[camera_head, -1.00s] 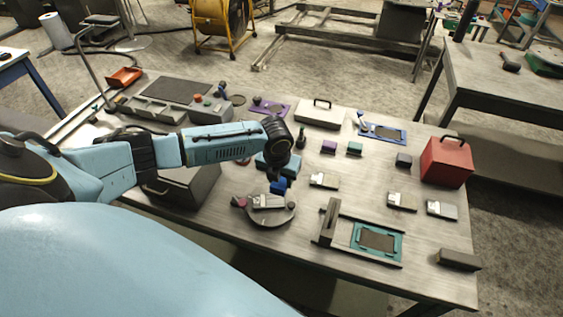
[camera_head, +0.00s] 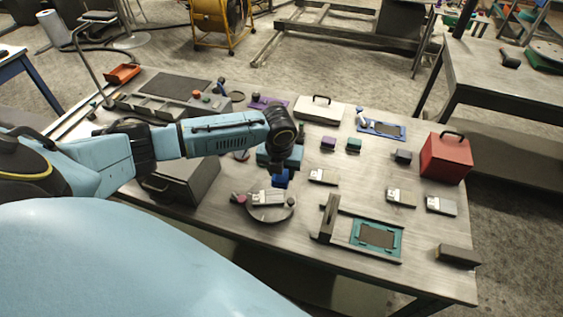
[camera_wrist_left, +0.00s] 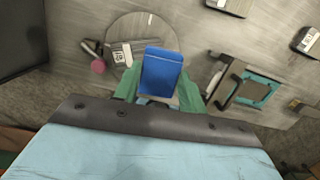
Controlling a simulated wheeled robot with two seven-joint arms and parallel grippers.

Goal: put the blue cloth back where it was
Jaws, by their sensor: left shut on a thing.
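The blue cloth (camera_head: 281,179) is a small folded block in my left gripper (camera_head: 280,170), just behind the round turntable (camera_head: 257,214). The left wrist view shows the blue cloth (camera_wrist_left: 162,72) between the greenish fingers of my left gripper (camera_wrist_left: 158,92), which is shut on it. The grey turntable (camera_wrist_left: 126,30) lies beyond it there, partly covered. The cloth appears to be above the table; its exact height is unclear. My right gripper is not in view.
A teal-framed fixture (camera_head: 376,236) stands to the right, with several labelled blocks nearby. A red box (camera_head: 446,158) stands at the far right. A dark box (camera_head: 190,185) is left of the turntable.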

